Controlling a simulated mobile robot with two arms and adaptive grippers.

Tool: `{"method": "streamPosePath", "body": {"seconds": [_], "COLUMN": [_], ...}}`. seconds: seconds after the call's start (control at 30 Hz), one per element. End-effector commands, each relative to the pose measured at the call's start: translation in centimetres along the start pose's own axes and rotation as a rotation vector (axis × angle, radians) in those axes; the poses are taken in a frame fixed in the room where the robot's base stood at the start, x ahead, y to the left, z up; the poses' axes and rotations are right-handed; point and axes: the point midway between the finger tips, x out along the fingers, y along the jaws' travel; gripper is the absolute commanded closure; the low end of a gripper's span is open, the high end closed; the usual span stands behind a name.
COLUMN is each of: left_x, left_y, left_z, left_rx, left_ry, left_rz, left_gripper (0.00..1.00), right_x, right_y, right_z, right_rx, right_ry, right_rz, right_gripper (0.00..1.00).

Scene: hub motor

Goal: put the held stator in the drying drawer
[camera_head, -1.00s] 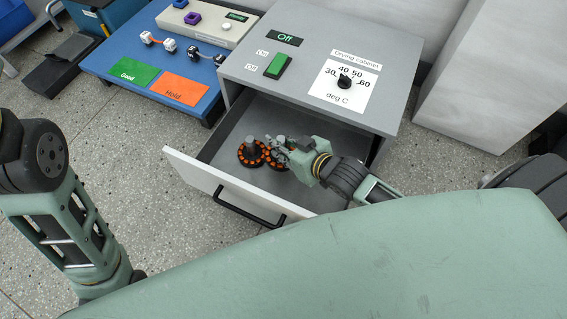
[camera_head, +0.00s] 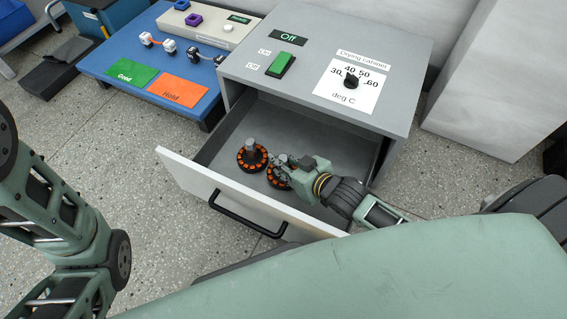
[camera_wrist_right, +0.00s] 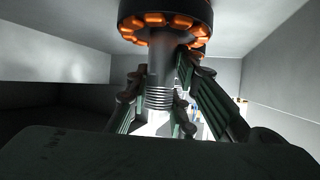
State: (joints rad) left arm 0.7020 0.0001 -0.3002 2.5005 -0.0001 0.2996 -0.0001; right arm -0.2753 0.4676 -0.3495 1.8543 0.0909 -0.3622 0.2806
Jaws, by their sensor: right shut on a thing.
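The drying cabinet (camera_head: 300,62) has its grey drawer (camera_head: 214,187) pulled open. My right gripper (camera_head: 284,164) reaches down into the drawer and is shut on a stator (camera_head: 276,181), a black disc with orange windings. In the right wrist view, the held stator (camera_wrist_right: 165,27) has its shaft between the fingers (camera_wrist_right: 158,100). A second stator (camera_head: 252,156) stands in the drawer just left of the held one, shaft up. I cannot tell whether the held stator touches the drawer floor. My left gripper is out of view; only its arm shows.
The drawer's front panel with its black handle (camera_head: 246,215) faces me. The drawer has free floor behind the stators and to their right. The blue table (camera_head: 106,70) with the green Good mat (camera_head: 131,74) and orange Hold mat (camera_head: 178,89) stands left of the cabinet.

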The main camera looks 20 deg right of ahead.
Motion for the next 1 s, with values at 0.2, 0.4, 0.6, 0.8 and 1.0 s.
{"method": "streamPosePath", "body": {"seconds": [0.2,0.4,0.6,0.8,1.0], "left_x": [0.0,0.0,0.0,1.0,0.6], "left_y": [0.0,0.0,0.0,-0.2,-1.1], "left_z": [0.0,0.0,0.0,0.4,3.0], "left_rx": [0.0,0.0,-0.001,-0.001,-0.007], "left_ry": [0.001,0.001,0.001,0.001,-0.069], "left_rz": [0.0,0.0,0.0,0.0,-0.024], "left_gripper": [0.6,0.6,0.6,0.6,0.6], "right_x": [0.1,0.1,0.1,-1.4,-5.5], "right_y": [0.0,0.0,0.0,0.0,-0.1], "right_z": [0.2,0.2,0.2,-0.2,-0.4], "right_rx": [0.0,0.0,0.0,0.001,0.002], "right_ry": [0.0,0.0,-0.001,-0.005,-0.006], "right_rz": [0.0,0.0,0.0,0.0,-0.001], "right_gripper": [0.73,0.6,0.6,0.6,0.6]}}
